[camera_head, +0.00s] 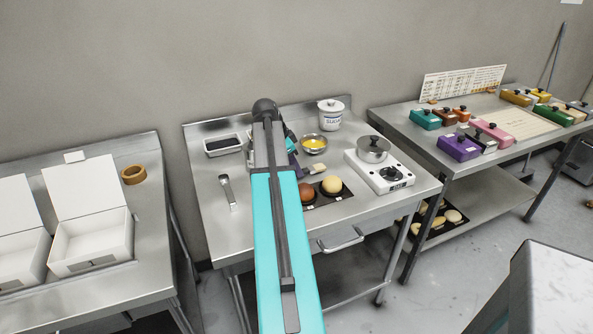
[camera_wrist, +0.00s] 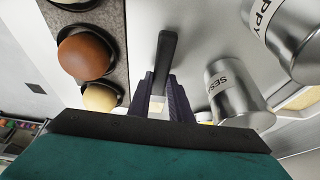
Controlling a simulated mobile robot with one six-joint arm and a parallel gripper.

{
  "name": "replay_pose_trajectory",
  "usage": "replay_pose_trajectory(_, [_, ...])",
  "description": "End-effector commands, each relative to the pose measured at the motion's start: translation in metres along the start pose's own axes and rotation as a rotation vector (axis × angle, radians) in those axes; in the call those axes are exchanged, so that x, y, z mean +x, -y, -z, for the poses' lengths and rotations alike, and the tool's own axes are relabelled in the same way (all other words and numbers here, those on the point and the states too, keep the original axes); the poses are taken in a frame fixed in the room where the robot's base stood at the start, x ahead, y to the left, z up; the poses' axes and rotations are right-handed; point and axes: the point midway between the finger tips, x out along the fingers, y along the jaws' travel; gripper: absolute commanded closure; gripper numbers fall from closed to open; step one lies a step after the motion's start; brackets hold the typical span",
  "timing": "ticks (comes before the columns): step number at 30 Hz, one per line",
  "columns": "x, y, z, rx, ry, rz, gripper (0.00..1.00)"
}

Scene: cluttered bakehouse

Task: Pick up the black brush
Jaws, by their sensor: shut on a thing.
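The black brush shows in the wrist view as a dark straight handle (camera_wrist: 166,58) standing up from between my fingertips. My gripper (camera_wrist: 165,100), with dark purple fingers, is shut on it. A pale patch shows between the fingers; I cannot tell whether it is part of the brush. In the head view my gripper (camera_head: 292,160) is over the middle table, largely behind my arm, and the brush cannot be made out clearly there.
A dark mat with a brown bun (camera_head: 306,192) and a pale bun (camera_head: 332,184) lies close by.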

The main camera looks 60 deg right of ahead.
Motion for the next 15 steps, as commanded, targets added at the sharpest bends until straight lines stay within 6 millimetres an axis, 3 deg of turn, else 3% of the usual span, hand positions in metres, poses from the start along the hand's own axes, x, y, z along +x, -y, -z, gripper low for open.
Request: replay_pose_trajectory(15, [-0.055, 0.001, 0.023, 0.0, -0.001, 0.002, 0.98])
